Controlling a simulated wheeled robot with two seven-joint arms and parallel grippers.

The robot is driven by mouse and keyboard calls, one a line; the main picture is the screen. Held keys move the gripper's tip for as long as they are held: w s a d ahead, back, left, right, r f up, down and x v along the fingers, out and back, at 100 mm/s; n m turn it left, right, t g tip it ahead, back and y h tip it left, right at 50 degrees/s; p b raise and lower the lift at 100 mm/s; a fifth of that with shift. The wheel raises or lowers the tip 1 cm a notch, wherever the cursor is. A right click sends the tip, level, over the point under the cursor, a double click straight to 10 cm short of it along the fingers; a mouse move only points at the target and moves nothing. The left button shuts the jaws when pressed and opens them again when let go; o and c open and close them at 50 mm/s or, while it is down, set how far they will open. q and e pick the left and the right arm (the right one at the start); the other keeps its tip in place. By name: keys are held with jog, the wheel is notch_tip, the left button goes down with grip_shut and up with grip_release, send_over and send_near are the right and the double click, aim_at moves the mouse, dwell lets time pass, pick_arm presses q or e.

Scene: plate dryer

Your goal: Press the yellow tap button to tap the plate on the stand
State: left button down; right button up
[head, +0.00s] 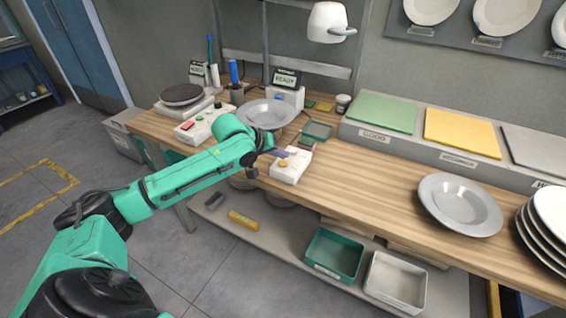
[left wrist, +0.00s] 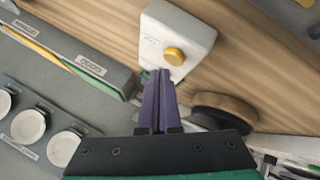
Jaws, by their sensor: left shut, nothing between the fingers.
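The yellow tap button (head: 283,163) sits on top of a white box (head: 291,172) on the wooden bench. It also shows in the left wrist view (left wrist: 175,56). A grey plate (head: 266,111) rests on the stand behind my left arm, and the stand is mostly hidden. My left gripper (head: 287,153) is shut and empty, close beside the box. In the left wrist view its purple fingers (left wrist: 160,78) end just short of the button, and I cannot tell whether they touch the box. My right gripper is not in view.
Another white box (head: 206,126) with red and green buttons, a dark round pad (head: 182,94) and a "READY" display (head: 286,79) stand on the bench's left part. Another grey plate (head: 460,204) lies at right beside stacked white plates (head: 549,221). The bench between is clear.

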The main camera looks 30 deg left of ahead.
aim_at(281, 165)
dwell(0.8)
pick_arm(q)
jog(key=shift+f, duration=0.35)
jog(key=shift+f, duration=0.55)
dwell(0.6)
jog(key=shift+r+p, duration=0.9)
jog(key=shift+p, duration=0.6)
notch_tip(281, 165, up, 5)
jog(key=p, duration=0.6)
jog(key=shift+r, duration=0.1)
